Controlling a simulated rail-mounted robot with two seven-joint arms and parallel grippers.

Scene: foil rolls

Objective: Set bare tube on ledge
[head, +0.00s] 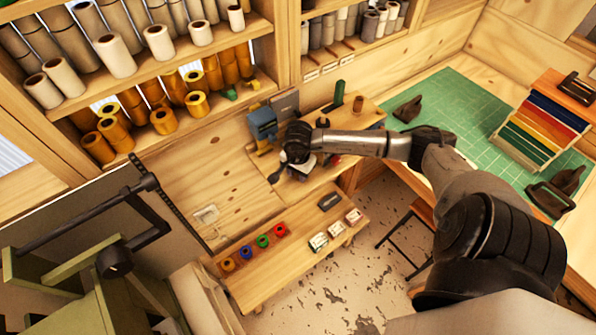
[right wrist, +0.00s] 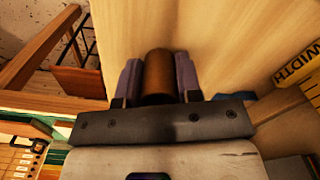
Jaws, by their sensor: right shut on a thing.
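In the right wrist view, my right gripper (right wrist: 158,85) is shut on a brown bare tube (right wrist: 158,70), which stands out between the two dark fingers. A pale wooden surface lies beyond the tube. In the head view, my right arm reaches in from the lower right, and its gripper (head: 297,162) is over the wooden bench beside the blue machine. The held tube cannot be made out there. A low wooden ledge (head: 275,272) is below the gripper, with small coloured rolls and boxes on it. My left gripper is not in view.
A blue machine (head: 263,126) stands left of the gripper. A green roll (head: 339,92) and a small brown roll (head: 358,103) stand on the bench behind. Shelves of rolls (head: 163,120) are at upper left. A green mat (head: 455,115) lies at right.

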